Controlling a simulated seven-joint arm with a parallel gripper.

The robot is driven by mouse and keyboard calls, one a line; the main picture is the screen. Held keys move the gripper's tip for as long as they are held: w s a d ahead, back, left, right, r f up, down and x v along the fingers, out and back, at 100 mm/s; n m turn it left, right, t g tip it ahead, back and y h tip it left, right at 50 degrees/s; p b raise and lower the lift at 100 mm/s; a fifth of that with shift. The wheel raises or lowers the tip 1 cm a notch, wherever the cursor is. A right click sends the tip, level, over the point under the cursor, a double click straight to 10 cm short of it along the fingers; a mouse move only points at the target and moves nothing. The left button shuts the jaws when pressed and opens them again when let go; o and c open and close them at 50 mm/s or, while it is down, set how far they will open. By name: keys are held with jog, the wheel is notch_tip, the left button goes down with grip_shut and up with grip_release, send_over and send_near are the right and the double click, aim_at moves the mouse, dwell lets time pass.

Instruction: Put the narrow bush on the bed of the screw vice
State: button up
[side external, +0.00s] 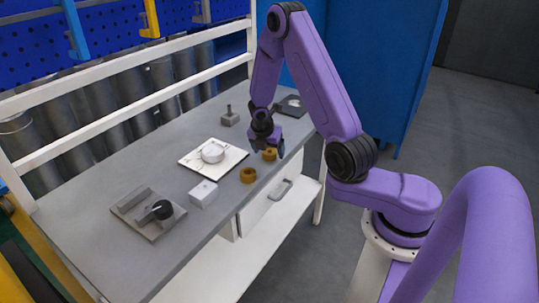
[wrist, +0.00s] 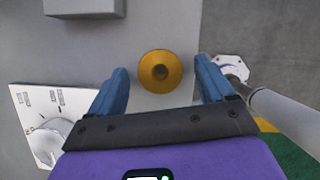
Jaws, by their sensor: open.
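I cannot tell for certain which is the narrow bush. In the wrist view one round, flanged bush (wrist: 160,72) with a dark bore lies between my open blue fingers, with clear space on both sides. A grey base with a raised bar and black knob (side external: 150,212), apparently the screw vice, sits at the near left end of the bench.
A white plate (side external: 190,163) carries a round pale shell (side external: 213,152). A white box (side external: 203,193) stands between the vice and the nearer bush. A grey block with a post (side external: 230,117) and a dark plate (side external: 292,104) are farther back. The bench edge is close to the bushes.

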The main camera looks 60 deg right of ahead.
jog(key=c, duration=1.5)
jog(key=shift+o, duration=0.2)
jog(key=shift+r, duration=0.1)
jog(key=shift+d+r, duration=0.1)
jog(key=shift+r, duration=0.65)
jog(key=s+a+r, duration=0.5)
jog(key=s+r, duration=0.6)
jog(key=s, duration=0.2)
jog(key=shift+r, duration=0.15)
